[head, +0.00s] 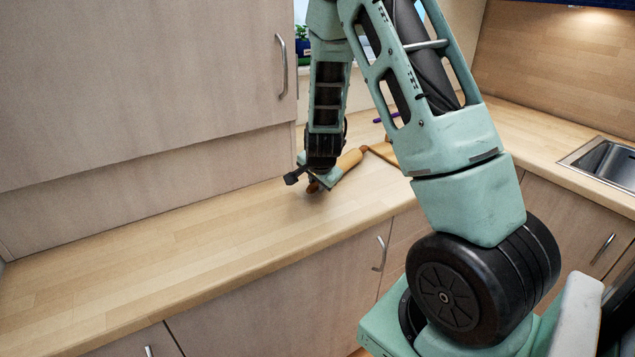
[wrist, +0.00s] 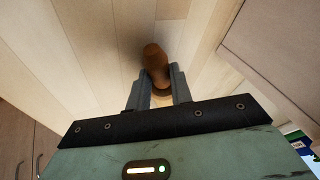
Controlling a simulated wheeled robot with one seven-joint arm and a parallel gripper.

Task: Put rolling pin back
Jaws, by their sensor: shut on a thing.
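The rolling pin (head: 350,159) is wooden, with an orange-brown body and darker handles. In the head view it shows beside and partly behind my gripper (head: 318,183), low over the wooden counter. In the wrist view the brown handle of the rolling pin (wrist: 155,60) sticks out between the fingers of my gripper (wrist: 156,82). The fingers are shut on it. The rest of the pin is hidden under the gripper body. I cannot tell whether the pin touches the counter.
The wooden counter (head: 190,238) is clear to the left. A wooden item (head: 383,152) lies on it just right of the pin. A tall cabinet (head: 140,80) rises behind the left counter. A sink (head: 608,163) is at the far right.

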